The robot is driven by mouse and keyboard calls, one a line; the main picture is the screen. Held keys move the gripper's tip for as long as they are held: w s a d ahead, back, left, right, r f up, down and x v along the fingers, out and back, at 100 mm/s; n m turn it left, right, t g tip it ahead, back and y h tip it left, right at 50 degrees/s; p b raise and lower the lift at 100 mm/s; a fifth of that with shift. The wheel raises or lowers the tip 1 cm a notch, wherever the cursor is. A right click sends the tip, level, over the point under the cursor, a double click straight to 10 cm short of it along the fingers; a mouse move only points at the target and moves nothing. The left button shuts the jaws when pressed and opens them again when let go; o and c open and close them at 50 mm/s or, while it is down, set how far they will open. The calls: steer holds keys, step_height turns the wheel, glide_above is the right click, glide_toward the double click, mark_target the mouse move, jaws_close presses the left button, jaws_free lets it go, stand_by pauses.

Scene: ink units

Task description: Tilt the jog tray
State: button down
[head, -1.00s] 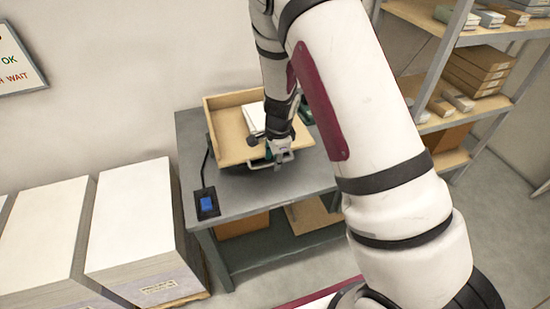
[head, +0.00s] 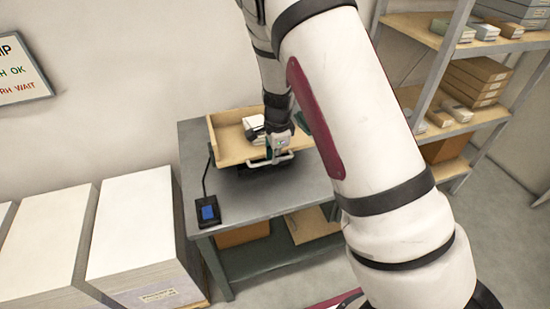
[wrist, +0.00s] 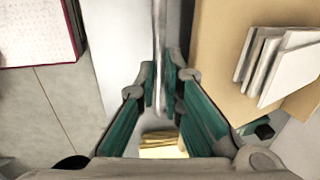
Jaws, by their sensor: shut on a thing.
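The jog tray (head: 229,150) is a shallow light-wood box on a dark base on the grey table. Its near edge looks raised, so it tilts toward the back. A stack of white paper (head: 252,122) lies inside, partly hidden by my arm. A pale bar handle (head: 284,159) runs along its near side. My gripper (head: 273,153) is shut on this handle. In the wrist view the handle (wrist: 159,45) passes between the green-padded fingers of my gripper (wrist: 160,85), and the paper sheets (wrist: 285,60) look fanned in the tray (wrist: 212,60).
A black pedal-like box with a blue top (head: 208,211) sits at the table's (head: 260,197) front left corner, with a cable. Tall white paper stacks (head: 130,222) stand left of the table. A shelf unit (head: 440,75) with boxes stands at the right. A sign (head: 22,72) hangs on the wall.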

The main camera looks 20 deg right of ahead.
steer(key=c, duration=1.7)
jaws_free()
steer(key=shift+w+r, duration=0.2)
steer(key=shift+w, duration=0.4)
steer(key=shift+s, duration=0.1)
steer(key=shift+f, duration=0.1)
steer(key=r, duration=0.4)
steer(key=s+r, duration=0.1)
steer(key=r, duration=0.3)
steer(key=s+r, duration=0.1)
steer(key=r, duration=0.2)
steer(key=shift+s+r, duration=0.15)
steer(key=shift+r, duration=0.25)
